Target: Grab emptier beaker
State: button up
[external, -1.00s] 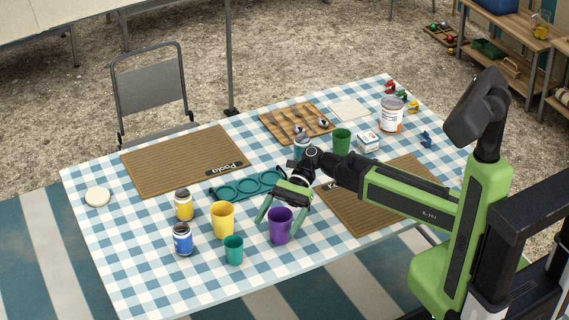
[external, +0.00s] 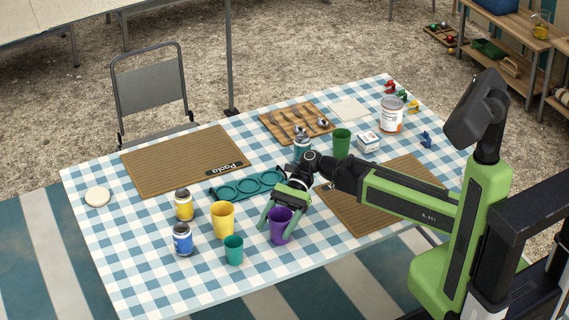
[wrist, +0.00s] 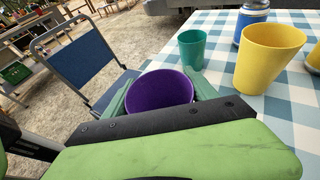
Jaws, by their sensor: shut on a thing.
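A purple cup (external: 281,228) stands upright near the front edge of the checked table. My gripper (external: 277,222) points down at it and is shut on it, one green finger on each side. The wrist view looks into the purple cup (wrist: 160,90) between the fingers; I see no contents, but the bottom is hidden. A yellow cup (external: 222,220) and a small teal cup (external: 233,250) stand to its left. Both also show in the wrist view, yellow (wrist: 268,58) and teal (wrist: 192,50). A green cup (external: 342,142) stands farther back.
A teal rack with round holes (external: 247,186) lies behind the purple cup. Yellow-labelled (external: 184,205) and blue-labelled (external: 182,240) jars stand at left, another jar (external: 301,146) behind my wrist.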

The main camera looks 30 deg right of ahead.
aim_at(276, 236)
jog(key=shift+r, duration=0.15)
notch_tip(276, 236, up, 4)
jog(key=p, duration=0.4)
jog(key=w+d+r+p, duration=0.3)
jog(key=d+r+p, duration=0.3)
jog(key=d, duration=0.5)
jog(key=shift+w+r+p, duration=0.3)
jog(key=shift+r+p, duration=0.05)
jog(key=shift+p, duration=0.1)
dwell(0.6)
